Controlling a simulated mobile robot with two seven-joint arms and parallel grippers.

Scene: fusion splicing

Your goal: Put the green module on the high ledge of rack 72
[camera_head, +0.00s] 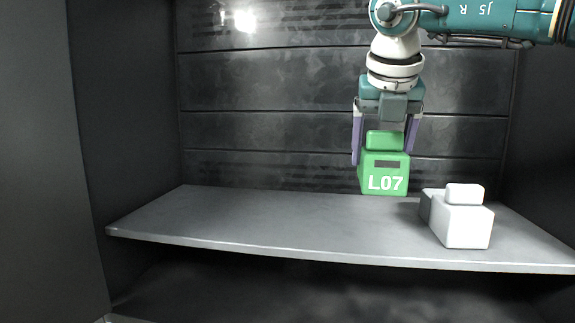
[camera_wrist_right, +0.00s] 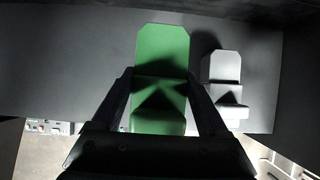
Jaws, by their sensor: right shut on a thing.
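The green module (camera_head: 384,178), marked "L07", is held upright in my right gripper (camera_head: 385,140), whose fingers are shut on its narrower top block. In the head view it hangs over the grey ledge (camera_head: 260,222), and its base appears slightly above the surface. In the right wrist view the green module (camera_wrist_right: 160,75) sits between the two fingers, with the ledge (camera_wrist_right: 75,80) beneath it. The rack number does not show. My left gripper is not in view.
The ledge's left and middle are bare. Dark walls close both sides and the back.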

